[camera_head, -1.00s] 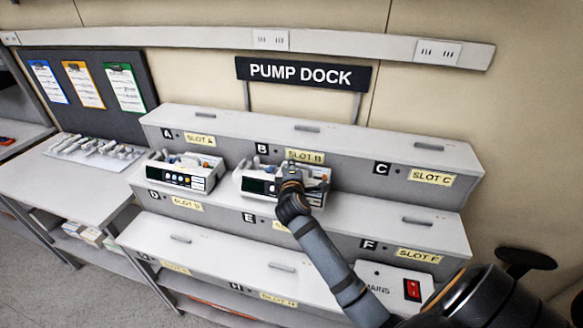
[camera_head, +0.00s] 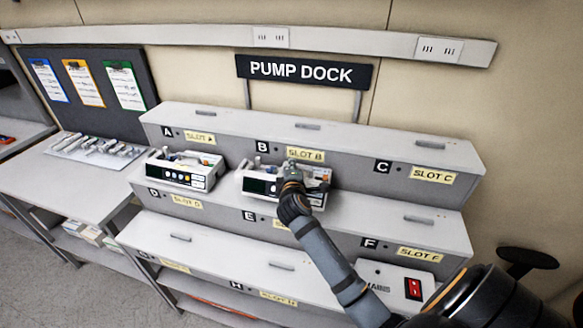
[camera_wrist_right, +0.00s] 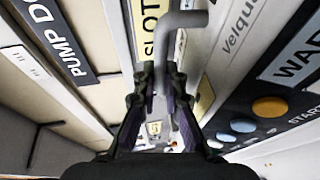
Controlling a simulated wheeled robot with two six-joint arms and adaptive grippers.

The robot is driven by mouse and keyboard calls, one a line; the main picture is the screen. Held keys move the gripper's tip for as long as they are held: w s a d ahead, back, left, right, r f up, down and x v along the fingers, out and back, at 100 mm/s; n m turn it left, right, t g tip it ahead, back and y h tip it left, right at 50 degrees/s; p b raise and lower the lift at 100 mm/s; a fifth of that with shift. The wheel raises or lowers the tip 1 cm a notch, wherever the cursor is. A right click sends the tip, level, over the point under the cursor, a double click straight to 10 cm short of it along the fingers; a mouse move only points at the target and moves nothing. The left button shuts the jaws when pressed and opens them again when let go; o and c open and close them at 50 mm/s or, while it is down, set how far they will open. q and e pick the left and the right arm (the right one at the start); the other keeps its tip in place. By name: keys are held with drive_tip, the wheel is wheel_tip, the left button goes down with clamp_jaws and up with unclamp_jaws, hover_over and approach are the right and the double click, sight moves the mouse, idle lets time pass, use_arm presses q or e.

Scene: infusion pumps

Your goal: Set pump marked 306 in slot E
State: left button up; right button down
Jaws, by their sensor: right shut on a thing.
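A white infusion pump (camera_head: 257,186) with a dark screen sits on the middle step of the dock, under the SLOT B label (camera_head: 305,155) and above the E tag (camera_head: 249,215). My right gripper (camera_head: 290,170) is shut on its grey handle (camera_wrist_right: 180,42). In the right wrist view the pump's face (camera_wrist_right: 235,120) shows "Velqua" and coloured buttons. I cannot read a number on it. My arm hides part of the pump and most of the yellow label beside E (camera_head: 281,224). A second white pump (camera_head: 184,171) stands to the left, under SLOT A. My left gripper is not in view.
The middle step (camera_head: 400,205) is clear right of the held pump, below SLOT C (camera_head: 430,174). A white mains box (camera_head: 385,275) with a red switch stands at lower right. A side table (camera_head: 70,180) is at left.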

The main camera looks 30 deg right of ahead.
drive_tip(key=shift+w+d+r, duration=0.1)
drive_tip(key=shift+r, duration=0.1)
idle(0.5)
drive_tip(key=shift+f, duration=0.35)
drive_tip(key=shift+f, duration=0.25)
drive_tip(key=shift+f, duration=0.25)
idle(0.5)
drive_tip(key=shift+f+b, duration=0.7)
drive_tip(key=shift+f, duration=0.05)
idle(1.0)
